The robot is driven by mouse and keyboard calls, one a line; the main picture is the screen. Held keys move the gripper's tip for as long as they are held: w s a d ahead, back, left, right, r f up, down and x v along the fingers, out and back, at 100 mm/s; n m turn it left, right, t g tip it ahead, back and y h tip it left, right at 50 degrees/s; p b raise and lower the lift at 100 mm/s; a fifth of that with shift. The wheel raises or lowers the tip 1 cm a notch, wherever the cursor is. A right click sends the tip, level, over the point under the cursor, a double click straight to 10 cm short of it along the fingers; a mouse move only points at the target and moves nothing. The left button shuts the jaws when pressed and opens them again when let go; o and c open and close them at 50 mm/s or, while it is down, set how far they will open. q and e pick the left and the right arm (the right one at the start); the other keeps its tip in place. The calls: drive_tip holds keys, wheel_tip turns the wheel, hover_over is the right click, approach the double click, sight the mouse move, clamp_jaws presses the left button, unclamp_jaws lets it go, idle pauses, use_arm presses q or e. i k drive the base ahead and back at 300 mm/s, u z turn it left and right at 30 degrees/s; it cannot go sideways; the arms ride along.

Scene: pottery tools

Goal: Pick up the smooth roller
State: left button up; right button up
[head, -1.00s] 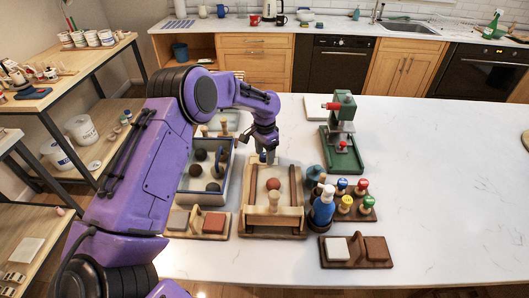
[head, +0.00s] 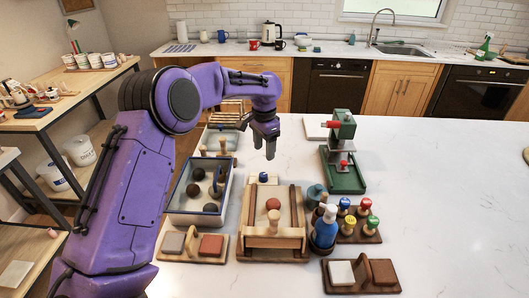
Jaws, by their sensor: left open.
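A light wooden tray (head: 243,220) stands on the counter with a reddish-brown ball (head: 273,204) in it. A light wooden bar with an upright peg (head: 273,237) lies across its near end; I cannot tell if this is the smooth roller. A small blue-topped piece (head: 263,177) sits at the tray's far end. My left gripper (head: 264,153) points down, open and empty, above the far end of the tray and apart from it. My right gripper is not in view.
A grey-blue box (head: 191,219) with dark balls and wooden-handled tools stands left of the tray. A blue bottle (head: 324,229), knobbed stamps (head: 364,206) and a green press (head: 345,178) stand to the right. The counter's right side is clear.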

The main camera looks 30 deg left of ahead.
sight(273, 216)
drive_tip(key=k, duration=2)
